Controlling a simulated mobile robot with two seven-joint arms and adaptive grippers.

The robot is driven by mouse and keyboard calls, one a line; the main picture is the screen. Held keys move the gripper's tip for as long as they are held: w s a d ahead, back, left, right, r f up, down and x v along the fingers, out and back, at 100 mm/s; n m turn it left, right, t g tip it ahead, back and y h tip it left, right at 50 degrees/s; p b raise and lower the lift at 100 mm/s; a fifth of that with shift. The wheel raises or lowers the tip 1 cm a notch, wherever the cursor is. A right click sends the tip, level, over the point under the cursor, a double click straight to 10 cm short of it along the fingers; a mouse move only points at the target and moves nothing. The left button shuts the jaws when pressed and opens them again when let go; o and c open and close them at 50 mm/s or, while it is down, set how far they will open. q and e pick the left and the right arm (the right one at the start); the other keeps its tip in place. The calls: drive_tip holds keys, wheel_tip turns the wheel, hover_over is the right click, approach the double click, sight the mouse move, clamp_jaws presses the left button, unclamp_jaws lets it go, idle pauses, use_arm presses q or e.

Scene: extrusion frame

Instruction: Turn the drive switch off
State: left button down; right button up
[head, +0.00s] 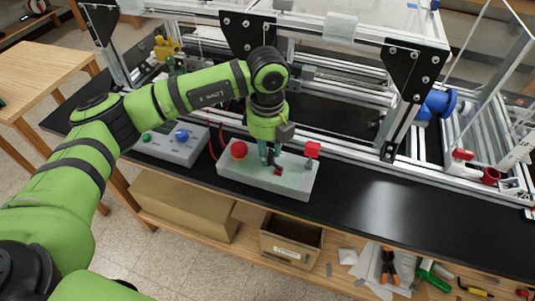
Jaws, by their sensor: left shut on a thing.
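A light grey control box (233,172) sits on the black bench top in the head view. My left gripper (272,165) points down over the middle of the box. It is shut on a small dark red switch (278,171) on the box's top face. The fingers and wrist hide part of this switch, so its exact setting cannot be read. I see no label that names the drive switch. My right gripper is not in view.
A second grey box (172,146) with green and blue knobs stands to the left. The aluminium extrusion frame (345,152) rises close behind. Below the bench, a wooden shelf holds an open cardboard bin (291,240) and tools such as orange-handled pliers (389,268).

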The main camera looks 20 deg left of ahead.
use_arm(q)
drive_tip(key=n+b, duration=0.1)
drive_tip(key=n, duration=0.2)
drive_tip(key=shift+f+b, duration=0.2)
drive_tip(key=shift+b, duration=0.15)
drive_tip(key=shift+n+b, duration=0.45)
drive_tip(key=shift+n, duration=0.75)
drive_tip(key=c, duration=0.9)
unclamp_jaws()
drive_tip(key=shift+r, duration=0.1)
drive_tip(key=shift+r, duration=0.2)
wheel_tip(320, 180, up, 12)
drive_tip(key=shift+f, duration=0.15)
